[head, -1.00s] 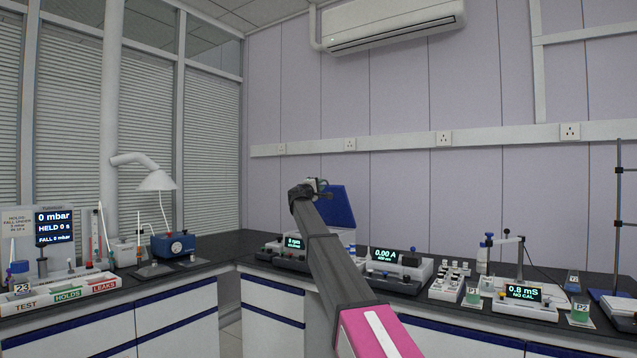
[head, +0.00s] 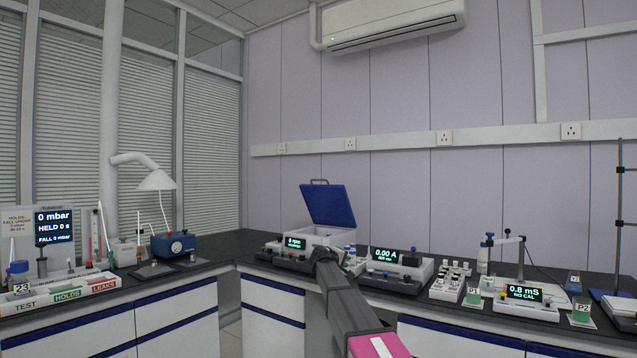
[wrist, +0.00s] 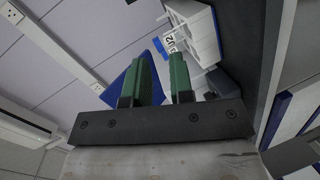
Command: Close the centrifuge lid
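The centrifuge (head: 322,237) is a white box on the dark bench, with a display on its front reading 0 rpm. Its blue lid (head: 328,205) stands open, raised and tilted back above the box. My gripper's fingers are hidden in the head view; my arm's end is low in front of the centrifuge, apart from the lid. In the wrist view my gripper (wrist: 163,72) shows two green fingers with a gap between them and nothing held. A blue panel, likely the lid (wrist: 122,87), shows behind the left finger.
A photometer-like box (head: 397,268) reading 0.00 A stands right of the centrifuge. A small rack with blue-topped items (head: 350,252) sits between them, close to my arm. Farther right are a vial rack (head: 452,280) and a meter (head: 522,297).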

